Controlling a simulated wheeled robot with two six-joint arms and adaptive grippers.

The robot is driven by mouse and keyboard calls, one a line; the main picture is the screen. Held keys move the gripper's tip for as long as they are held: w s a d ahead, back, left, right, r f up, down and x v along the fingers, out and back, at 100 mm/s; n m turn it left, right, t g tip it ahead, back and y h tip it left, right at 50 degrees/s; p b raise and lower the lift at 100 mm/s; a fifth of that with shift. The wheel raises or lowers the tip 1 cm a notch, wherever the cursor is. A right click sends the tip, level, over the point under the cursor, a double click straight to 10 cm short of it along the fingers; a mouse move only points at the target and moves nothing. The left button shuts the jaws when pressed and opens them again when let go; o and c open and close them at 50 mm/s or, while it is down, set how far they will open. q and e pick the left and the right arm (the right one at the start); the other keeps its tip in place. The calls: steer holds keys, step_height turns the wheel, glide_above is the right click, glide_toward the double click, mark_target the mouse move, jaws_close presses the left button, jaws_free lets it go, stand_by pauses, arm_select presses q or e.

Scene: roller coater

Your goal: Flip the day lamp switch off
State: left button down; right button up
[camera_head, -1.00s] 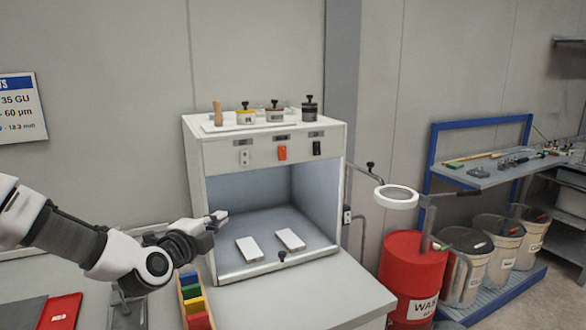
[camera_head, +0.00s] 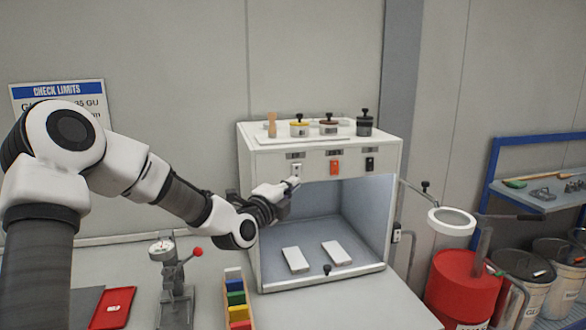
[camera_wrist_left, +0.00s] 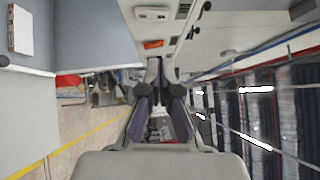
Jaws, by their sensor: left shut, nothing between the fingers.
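The light booth (camera_head: 386,150) has a front panel with three rocker switches: white (camera_head: 296,170), orange (camera_head: 334,167) and black (camera_head: 370,163). Small labels sit above them, too small to read, so I cannot tell which one is the day lamp. My left gripper (camera_head: 291,184) is shut and empty, its tips just below the white switch; I cannot tell if they touch it. In the left wrist view, the shut fingers (camera_wrist_left: 160,68) point toward the panel, with the white switch (camera_wrist_left: 152,13) and orange switch (camera_wrist_left: 153,44) beyond. My right gripper is out of view.
Several pots (camera_head: 328,126) stand on the booth's top. Two white panels (camera_head: 296,260) lie inside the booth. A rack of coloured blocks (camera_head: 237,300) and a stand with a red knob (camera_head: 172,280) are below my left arm. A ring lamp (camera_head: 452,218) stands right.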

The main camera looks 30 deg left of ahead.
mark_target(299, 167)
arm_select(q)
steer(key=w+a+p, duration=0.1)
steer(key=w+a, duration=0.1)
steer(key=w, duration=0.1)
steer(key=w+a+p, duration=0.1)
steer(key=w, duration=0.1)
steer(key=shift+w+a+r+p, duration=0.2)
steer(key=shift+a+r+p, duration=0.05)
steer(key=shift+r+p, duration=0.1)
steer(key=shift+d, duration=0.15)
steer(key=shift+w+r, duration=0.1)
steer(key=shift+w, duration=0.1)
steer(key=shift+s+r, duration=0.1)
